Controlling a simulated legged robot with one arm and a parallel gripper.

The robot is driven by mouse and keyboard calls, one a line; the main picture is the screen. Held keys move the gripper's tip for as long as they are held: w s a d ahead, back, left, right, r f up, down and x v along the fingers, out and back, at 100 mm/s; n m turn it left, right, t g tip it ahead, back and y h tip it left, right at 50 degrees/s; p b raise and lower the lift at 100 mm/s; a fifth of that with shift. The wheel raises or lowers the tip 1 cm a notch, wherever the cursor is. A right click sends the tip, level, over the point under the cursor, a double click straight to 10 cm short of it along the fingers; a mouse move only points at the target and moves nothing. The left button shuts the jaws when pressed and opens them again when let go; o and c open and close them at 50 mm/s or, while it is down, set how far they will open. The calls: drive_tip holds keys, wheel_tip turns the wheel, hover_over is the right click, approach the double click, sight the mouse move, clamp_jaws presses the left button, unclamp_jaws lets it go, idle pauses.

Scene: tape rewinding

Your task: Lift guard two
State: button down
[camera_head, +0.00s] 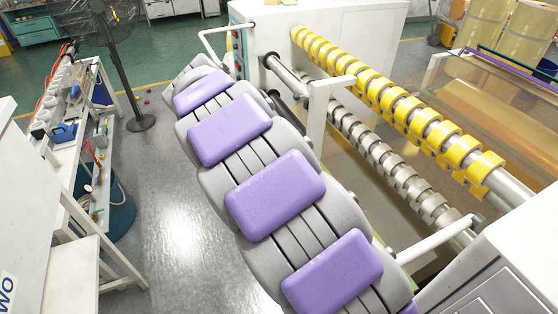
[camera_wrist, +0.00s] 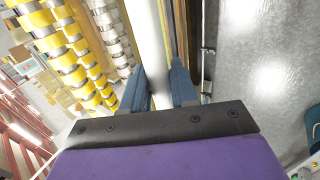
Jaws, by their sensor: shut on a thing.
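A white tubular guard shows in part in the head view, with one bent end (camera_head: 222,32) at the upper left and a matching end arm (camera_head: 440,240) at the lower right. Its middle run is hidden behind my purple-padded arm. In the wrist view, a pale bar (camera_wrist: 150,45), which looks like the guard's long bar, runs down between the two blue fingers of my gripper (camera_wrist: 160,90). The fingers are shut on it. The exact contact is partly hidden by the dark wrist edge. My gripper cannot be made out in the head view.
A roller with yellow rings (camera_head: 385,97) and one with grey rings (camera_head: 385,160) lie right of my arm. A white upright bracket (camera_head: 316,120) stands close beside it. A black fan (camera_head: 125,60) and a cluttered bench (camera_head: 75,130) stand left.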

drive_tip(key=r+p, duration=0.1)
drive_tip(key=r, duration=0.1)
drive_tip(key=r+y, duration=0.1)
drive_tip(key=r, duration=0.1)
drive_tip(key=r+g+y+p, duration=0.1)
drive_tip(key=r, duration=0.2)
drive_tip(key=shift+w+d+p, duration=0.15)
drive_tip(key=shift+d+p, duration=0.2)
drive_tip(key=shift+w+d+r+y+p, duration=0.15)
drive_tip(key=shift+r+y+p, duration=0.15)
drive_tip(key=shift+r, duration=0.25)
drive_tip(key=shift+d+r+y+p, duration=0.15)
drive_tip(key=shift+r+y, duration=0.15)
drive_tip(key=shift+r, duration=0.2)
drive_tip(key=c, duration=1)
unclamp_jaws()
drive_tip(key=shift+w, duration=0.1)
